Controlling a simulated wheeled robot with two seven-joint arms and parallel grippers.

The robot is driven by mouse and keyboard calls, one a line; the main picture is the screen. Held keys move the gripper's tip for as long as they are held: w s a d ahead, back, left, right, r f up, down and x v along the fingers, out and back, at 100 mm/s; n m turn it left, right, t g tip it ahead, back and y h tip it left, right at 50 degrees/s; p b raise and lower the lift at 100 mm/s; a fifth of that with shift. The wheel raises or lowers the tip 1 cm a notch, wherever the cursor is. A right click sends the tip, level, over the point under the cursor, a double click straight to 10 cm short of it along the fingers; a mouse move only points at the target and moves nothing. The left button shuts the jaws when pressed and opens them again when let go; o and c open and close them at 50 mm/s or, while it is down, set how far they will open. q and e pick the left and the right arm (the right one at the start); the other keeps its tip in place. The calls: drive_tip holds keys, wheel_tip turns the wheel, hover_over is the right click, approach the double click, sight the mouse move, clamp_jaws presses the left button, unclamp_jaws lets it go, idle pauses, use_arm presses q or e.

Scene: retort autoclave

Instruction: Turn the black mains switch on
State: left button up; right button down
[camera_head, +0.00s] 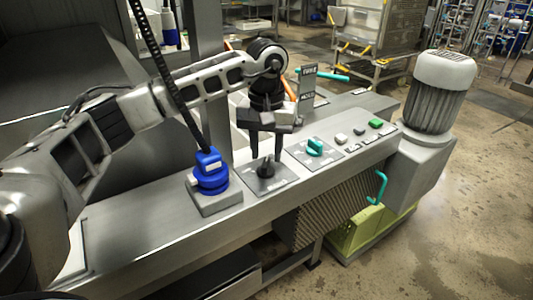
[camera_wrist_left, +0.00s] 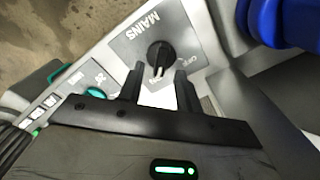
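The black mains switch (camera_head: 265,168) is a round knob on a grey plate (camera_head: 281,184) on top of the steel console. In the left wrist view the knob (camera_wrist_left: 159,55) sits beside the white word MAINS, with small position lettering partly hidden near it. My left gripper (camera_head: 265,157) points down over the switch, its two fingers apart. In the left wrist view the open fingers (camera_wrist_left: 158,75) are just short of the knob, one to each side of its lower part, with nothing held. I cannot tell whether they touch it. My right gripper is not in view.
A blue connector (camera_head: 209,175) with a black hose stands left of the switch. A teal knob (camera_head: 314,147) and several push buttons (camera_head: 359,130) lie to the right. A grey motor (camera_head: 436,92) stands at the console's right end. A teal handle (camera_head: 379,187) sticks out in front.

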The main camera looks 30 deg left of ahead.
sight(266, 161)
use_arm(q)
wheel_tip(266, 161, up, 14)
drive_tip(key=p, duration=0.1)
drive_tip(key=shift+r+p, duration=0.15)
drive_tip(key=shift+p, duration=0.25)
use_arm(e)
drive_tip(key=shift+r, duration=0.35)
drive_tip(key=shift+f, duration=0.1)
use_arm(q)
drive_tip(key=shift+s, duration=0.1)
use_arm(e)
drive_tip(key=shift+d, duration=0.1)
